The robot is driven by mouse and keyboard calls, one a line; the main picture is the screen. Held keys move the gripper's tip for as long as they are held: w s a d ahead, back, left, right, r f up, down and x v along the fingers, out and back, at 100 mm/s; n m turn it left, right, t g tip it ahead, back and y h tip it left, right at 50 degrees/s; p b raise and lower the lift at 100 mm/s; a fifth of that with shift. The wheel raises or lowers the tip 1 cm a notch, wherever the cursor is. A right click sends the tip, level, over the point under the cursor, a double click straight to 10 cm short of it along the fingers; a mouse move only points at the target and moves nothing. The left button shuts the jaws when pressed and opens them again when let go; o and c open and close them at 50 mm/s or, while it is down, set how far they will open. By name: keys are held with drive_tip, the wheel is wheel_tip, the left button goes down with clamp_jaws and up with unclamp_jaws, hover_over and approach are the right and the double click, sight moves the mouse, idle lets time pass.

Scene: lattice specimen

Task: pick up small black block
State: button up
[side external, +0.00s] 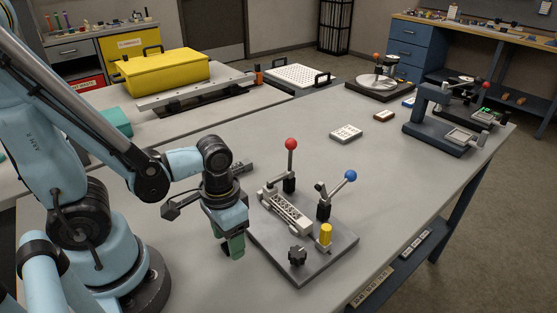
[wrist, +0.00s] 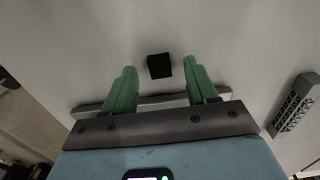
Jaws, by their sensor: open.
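A small black block (wrist: 159,66) lies on the pale grey table in the wrist view. It appears between the tips of my two green fingers, with bare table showing on both sides of it. My gripper (wrist: 160,72) is open and nothing is held in it. In the side view my gripper (side external: 232,248) points down beside the left edge of a grey fixture plate. I cannot make out the block in the side view; it seems hidden by my gripper. The height of the fingers above the block is hard to tell.
The fixture plate (side external: 328,252) carries a red-knobbed lever (side external: 291,145), a blue-knobbed lever (side external: 350,176), a yellow cylinder (side external: 325,234) and a black knob (side external: 297,256). The table's middle (side external: 395,165) is mostly clear.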

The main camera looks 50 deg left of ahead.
drive_tip(key=shift+f, duration=0.4)
drive_tip(key=shift+c, duration=0.3)
clamp_jaws()
drive_tip(key=shift+r, duration=0.2)
